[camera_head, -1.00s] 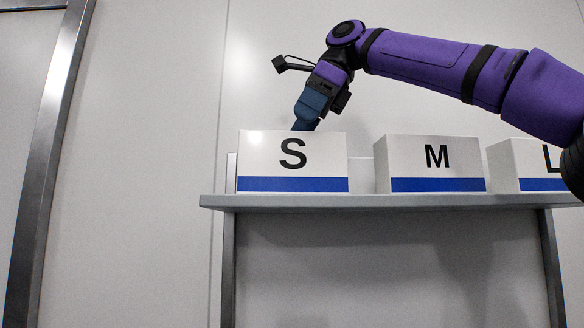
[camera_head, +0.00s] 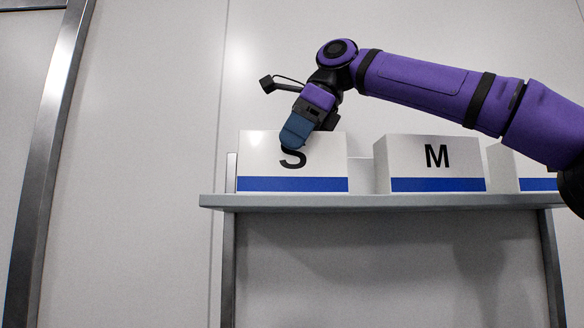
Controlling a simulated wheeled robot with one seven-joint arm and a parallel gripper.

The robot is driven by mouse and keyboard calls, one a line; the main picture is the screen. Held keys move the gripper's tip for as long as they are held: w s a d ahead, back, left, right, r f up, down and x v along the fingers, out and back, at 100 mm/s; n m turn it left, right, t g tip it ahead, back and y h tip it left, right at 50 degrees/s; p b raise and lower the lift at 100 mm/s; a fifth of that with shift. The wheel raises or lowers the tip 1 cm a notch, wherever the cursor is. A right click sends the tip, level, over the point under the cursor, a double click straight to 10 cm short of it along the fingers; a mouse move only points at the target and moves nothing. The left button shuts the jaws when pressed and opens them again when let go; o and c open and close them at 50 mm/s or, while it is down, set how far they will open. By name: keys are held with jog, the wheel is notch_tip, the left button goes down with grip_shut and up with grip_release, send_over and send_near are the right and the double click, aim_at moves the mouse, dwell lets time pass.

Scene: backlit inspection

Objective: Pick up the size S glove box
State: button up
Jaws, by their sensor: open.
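The size S glove box (camera_head: 262,162) is white with a blue band along its lower front. It stands upright at the left end of the raised shelf. My gripper (camera_head: 292,142) points down at the box's upper edge, with a blue finger in front of the top of the printed S. Only this near finger shows clearly; the other is hidden, probably behind the box or the near finger. I cannot tell whether the finger touches the box. The box rests on the shelf.
The shelf (camera_head: 420,203) also holds the M box (camera_head: 438,160) to the right, with a narrow gap between it and the S box. Another box (camera_head: 520,165) stands farther right, partly behind my arm. A pale wall is behind, and a metal post (camera_head: 45,170) is at left.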

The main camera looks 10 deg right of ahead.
jog(key=shift+f, duration=0.1)
jog(key=c, duration=1.2)
jog(key=shift+o, duration=0.2)
